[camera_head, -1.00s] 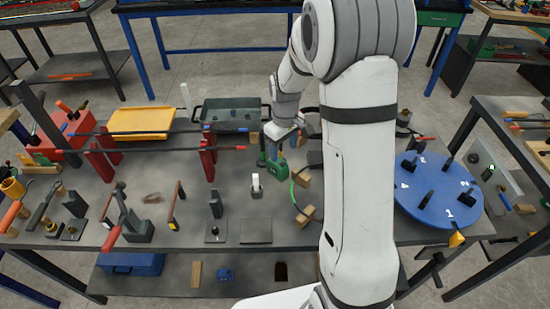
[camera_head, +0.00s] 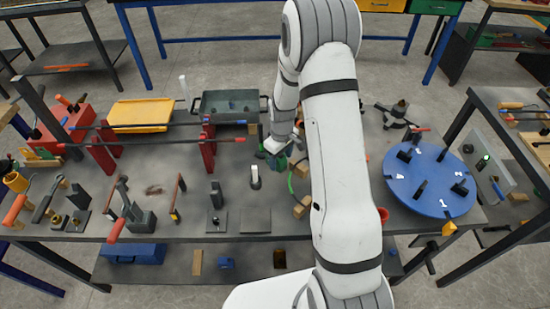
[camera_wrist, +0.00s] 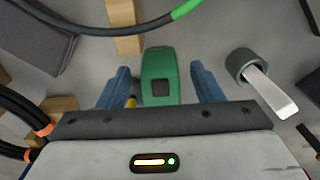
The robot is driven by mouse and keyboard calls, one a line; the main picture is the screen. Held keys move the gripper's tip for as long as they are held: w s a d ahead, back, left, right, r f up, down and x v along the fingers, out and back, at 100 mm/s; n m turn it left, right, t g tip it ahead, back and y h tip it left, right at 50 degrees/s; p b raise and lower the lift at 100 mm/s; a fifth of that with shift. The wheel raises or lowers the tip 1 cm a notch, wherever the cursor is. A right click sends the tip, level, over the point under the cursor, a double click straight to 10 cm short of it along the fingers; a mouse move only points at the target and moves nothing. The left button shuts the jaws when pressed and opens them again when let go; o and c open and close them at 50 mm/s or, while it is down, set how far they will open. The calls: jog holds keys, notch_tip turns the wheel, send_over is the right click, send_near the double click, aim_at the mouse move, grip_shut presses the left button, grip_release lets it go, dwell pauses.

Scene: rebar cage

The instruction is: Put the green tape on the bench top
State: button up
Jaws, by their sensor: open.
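The green tape (camera_wrist: 159,70), a compact green body with a dark square on it, lies between the two blue fingers of my gripper (camera_wrist: 160,78) in the wrist view. The fingers are open, with a visible gap on each side of the tape. In the head view my gripper (camera_head: 275,157) is low over the bench top (camera_head: 330,190), just at the green tape (camera_head: 278,162), which is partly hidden by my wrist. I cannot tell its exact height above the bench.
A grey round holder with a flat metal piece (camera_wrist: 262,84) stands right of my gripper. Wooden blocks (camera_wrist: 125,28) and a black hose with a green band (camera_wrist: 186,9) lie close ahead. A red post (camera_head: 207,150) stands to the left, and a blue turntable (camera_head: 430,180) to the right.

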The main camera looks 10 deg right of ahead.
jog(key=shift+c, duration=0.2)
jog(key=c, duration=1.2)
grip_shut()
jog(key=shift+r, duration=0.2)
